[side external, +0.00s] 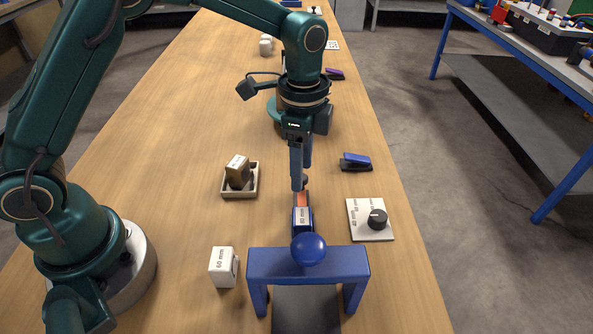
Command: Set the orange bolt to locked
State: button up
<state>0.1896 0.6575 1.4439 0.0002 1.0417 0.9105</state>
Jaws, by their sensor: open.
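A small orange piece (302,199), which looks like the orange bolt, shows at the far end of a dark blue block (302,231) with a white label. Its locked or unlocked position cannot be told at this size. My gripper (299,187) points down just above and behind the orange piece, jaws open and apparently empty. Its fingers overlap in this view, so the gap between them is hard to see. I cannot tell whether a fingertip touches the orange piece.
A blue frame (340,263) with a blue ball (309,249) stands in front of the block. A white plate with a black knob (377,219) lies right, a blue stapler (356,162) behind it. Left are a tray (239,195) with a brown block and a white block (223,267).

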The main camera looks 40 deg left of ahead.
jog(key=shift+f, duration=0.4)
grip_shut()
dwell(1.2)
